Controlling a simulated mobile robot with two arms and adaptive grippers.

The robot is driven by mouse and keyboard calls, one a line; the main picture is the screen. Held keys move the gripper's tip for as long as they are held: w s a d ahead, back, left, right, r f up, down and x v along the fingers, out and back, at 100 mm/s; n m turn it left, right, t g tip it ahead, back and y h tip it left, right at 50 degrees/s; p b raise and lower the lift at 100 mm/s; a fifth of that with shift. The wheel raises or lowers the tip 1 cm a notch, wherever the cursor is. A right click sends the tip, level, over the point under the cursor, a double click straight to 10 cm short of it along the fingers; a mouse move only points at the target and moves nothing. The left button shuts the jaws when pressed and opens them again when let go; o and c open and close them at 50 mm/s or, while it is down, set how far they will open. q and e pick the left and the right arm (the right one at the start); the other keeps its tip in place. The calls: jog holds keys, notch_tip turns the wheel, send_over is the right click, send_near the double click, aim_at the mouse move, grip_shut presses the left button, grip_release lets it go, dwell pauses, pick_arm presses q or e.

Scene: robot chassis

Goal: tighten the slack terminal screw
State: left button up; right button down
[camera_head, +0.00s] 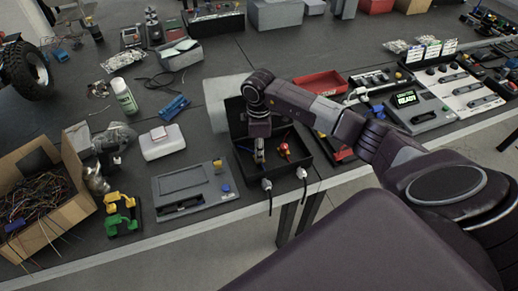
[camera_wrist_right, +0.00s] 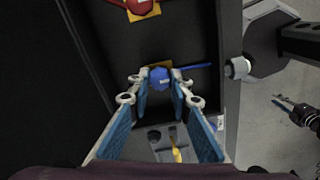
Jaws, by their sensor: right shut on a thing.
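A black open box (camera_head: 317,176) stands at the table's front edge, with two cable glands on its front wall. Inside it is a red terminal screw (camera_head: 283,150) on a yellow base; it also shows at the top of the right wrist view (camera_wrist_right: 141,6). My right gripper (camera_head: 259,153) reaches down into the box, left of the red screw. In the right wrist view its blue-padded fingers (camera_wrist_right: 161,82) are closed around a blue screw head (camera_wrist_right: 158,77). A thin blue bar (camera_wrist_right: 195,66) lies beside that head. The fingers largely hide the blue screw in the head view. My left gripper is not seen.
A grey flat panel (camera_head: 195,187) lies left of the box. A red tray (camera_head: 320,84) and a display unit reading READY (camera_head: 412,108) stand to the right. A carton of wires (camera_head: 45,200) is far left.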

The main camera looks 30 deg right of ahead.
jog(key=shift+w+r, duration=0.1)
jog(key=shift+w, duration=0.05)
jog(key=c, duration=1.8)
grip_release()
jog(key=shift+o, duration=0.2)
notch_tip(320, 180, up, 12)
